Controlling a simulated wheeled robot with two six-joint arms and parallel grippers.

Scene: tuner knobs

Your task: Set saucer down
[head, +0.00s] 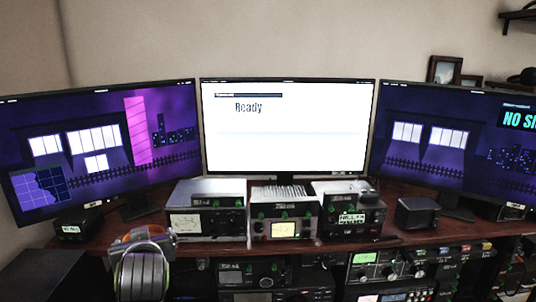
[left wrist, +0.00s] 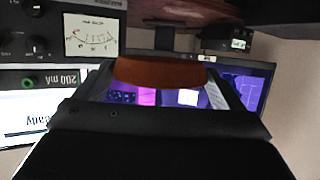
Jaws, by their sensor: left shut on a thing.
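My left gripper (left wrist: 160,84) is shut on the saucer, whose orange-brown edge (left wrist: 160,71) shows between the two dark fingers in the left wrist view. Most of the saucer is hidden, and I cannot tell whether it touches any surface. In the head view a grey ridged shape with orange and green parts (head: 142,268) stands at the lower left, in front of the desk's edge; I cannot tell for certain what it is. My right gripper is not in view.
Radio units with meters (head: 206,222), (head: 284,226) and (head: 350,216) stand on the brown desk (head: 395,232). Three monitors stand behind them, the middle one (head: 285,125) reading "Ready". More radio gear (head: 385,265) sits below. A small dark box (head: 417,212) stands at the right.

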